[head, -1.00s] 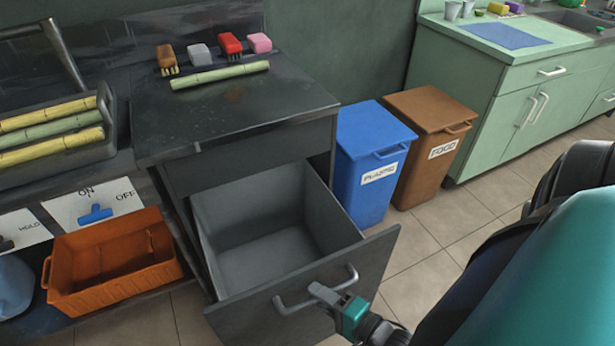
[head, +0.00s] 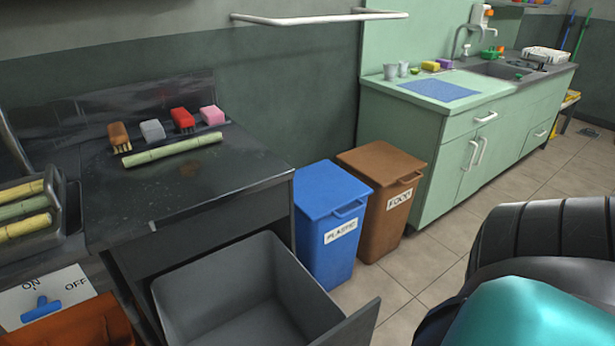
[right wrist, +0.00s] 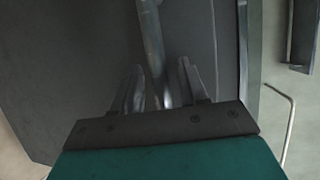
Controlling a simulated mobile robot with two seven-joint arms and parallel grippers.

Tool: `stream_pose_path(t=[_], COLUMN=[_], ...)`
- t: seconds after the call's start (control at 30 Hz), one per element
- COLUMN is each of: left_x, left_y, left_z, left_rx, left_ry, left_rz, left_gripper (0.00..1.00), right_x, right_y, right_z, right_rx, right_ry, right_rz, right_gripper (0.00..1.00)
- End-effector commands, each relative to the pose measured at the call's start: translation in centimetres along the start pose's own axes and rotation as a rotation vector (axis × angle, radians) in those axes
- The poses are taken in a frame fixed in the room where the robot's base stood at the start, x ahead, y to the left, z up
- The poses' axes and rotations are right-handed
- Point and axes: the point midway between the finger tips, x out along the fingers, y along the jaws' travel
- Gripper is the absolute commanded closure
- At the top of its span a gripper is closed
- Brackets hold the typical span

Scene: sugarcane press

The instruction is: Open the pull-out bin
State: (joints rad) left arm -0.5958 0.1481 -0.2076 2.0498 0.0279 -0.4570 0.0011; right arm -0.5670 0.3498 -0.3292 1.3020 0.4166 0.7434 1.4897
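The pull-out bin (head: 235,290) is a grey, empty box standing well out from under the dark worktop in the head view. Its front panel (head: 352,328) is cut off by the lower edge. In the right wrist view the dark front panel (right wrist: 75,70) fills much of the picture, with the metal handle (right wrist: 151,40) running down between the fingers of my right gripper (right wrist: 160,85). The fingers are apart, with slight gaps beside the handle. The right gripper is out of the head view, and my left gripper is in neither view.
A blue plastic bin (head: 325,225) and a brown food bin (head: 380,200) stand right of the drawer. A green sink cabinet (head: 450,140) is beyond them. Brushes and a cane piece (head: 172,149) lie on the worktop (head: 190,190).

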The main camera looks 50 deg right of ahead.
Motion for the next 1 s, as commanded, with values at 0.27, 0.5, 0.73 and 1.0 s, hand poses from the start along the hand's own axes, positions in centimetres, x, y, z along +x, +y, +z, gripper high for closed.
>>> stream_pose_path(t=[0.27, 0.5, 0.73, 1.0], left_x=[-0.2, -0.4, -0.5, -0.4], left_y=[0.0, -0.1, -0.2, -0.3], left_z=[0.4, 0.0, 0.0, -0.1], left_rx=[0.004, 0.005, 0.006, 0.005], left_ry=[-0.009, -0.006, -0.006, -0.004], left_rz=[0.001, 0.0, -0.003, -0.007], left_gripper=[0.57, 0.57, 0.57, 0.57], right_x=[-0.2, -3.6, -8.8, -12.4], right_y=[0.0, 0.0, 0.1, 0.0], right_z=[0.0, 0.1, 0.0, 0.0], right_rx=[0.0, 0.001, 0.0, 0.0], right_ry=[-0.001, -0.001, -0.001, -0.001], right_rz=[0.001, 0.005, 0.005, 0.001], right_gripper=[0.56, 0.56, 0.56, 0.56])
